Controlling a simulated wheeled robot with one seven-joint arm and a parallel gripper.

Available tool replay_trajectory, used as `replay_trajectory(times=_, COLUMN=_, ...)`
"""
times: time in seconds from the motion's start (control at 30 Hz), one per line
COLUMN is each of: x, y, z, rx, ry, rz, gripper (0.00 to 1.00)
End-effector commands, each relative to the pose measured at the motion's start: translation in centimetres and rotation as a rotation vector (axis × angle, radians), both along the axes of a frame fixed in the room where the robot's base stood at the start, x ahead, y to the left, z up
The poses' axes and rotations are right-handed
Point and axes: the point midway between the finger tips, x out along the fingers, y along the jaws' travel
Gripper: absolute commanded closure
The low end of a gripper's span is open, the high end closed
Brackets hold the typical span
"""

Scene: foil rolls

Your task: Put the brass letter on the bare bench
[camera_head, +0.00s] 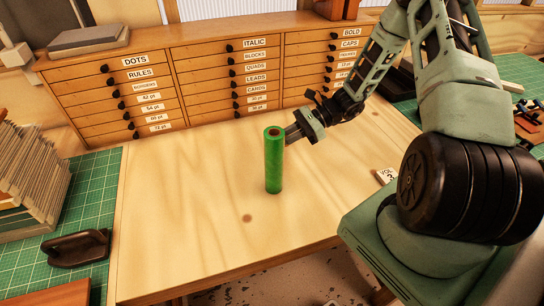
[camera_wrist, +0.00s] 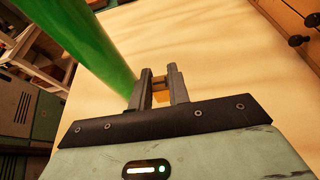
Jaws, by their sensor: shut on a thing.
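My gripper (camera_head: 290,133) is just right of and partly behind the upright green foil roll (camera_head: 273,165) in the head view. In the wrist view my gripper (camera_wrist: 159,80) is shut on a small brass piece, the brass letter (camera_wrist: 161,96), seen between the two fingers. Its shape is mostly hidden, and the head view does not show it. The bare bench (camera_head: 200,225) is pale wood and lies below my gripper; it also fills the wrist view (camera_wrist: 225,60). I cannot tell whether the letter touches it.
The green roll stands close to my fingers, also in the wrist view (camera_wrist: 85,45). A labelled drawer cabinet (camera_head: 215,75) lines the back. A small white card (camera_head: 386,176) lies at right. Green cutting mats (camera_head: 95,190) flank the bench. Its front and left are clear.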

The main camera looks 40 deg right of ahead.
Motion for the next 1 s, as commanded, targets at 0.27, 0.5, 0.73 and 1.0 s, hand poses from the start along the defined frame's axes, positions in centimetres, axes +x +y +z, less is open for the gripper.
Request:
replay_trajectory(times=0.27, x=0.0, y=0.1, z=-3.8, rx=0.002, ry=0.001, rz=0.001, gripper=1.0)
replay_trajectory(times=0.5, x=-0.1, y=0.1, z=-5.9, rx=0.002, ry=0.002, rz=0.001, gripper=1.0)
replay_trajectory(times=0.73, x=0.0, y=0.1, z=-8.3, rx=0.001, ry=-0.001, rz=0.001, gripper=1.0)
replay_trajectory(times=1.0, x=-0.1, y=0.0, z=-8.7, rx=-0.003, ry=0.001, rz=0.0, gripper=0.74)
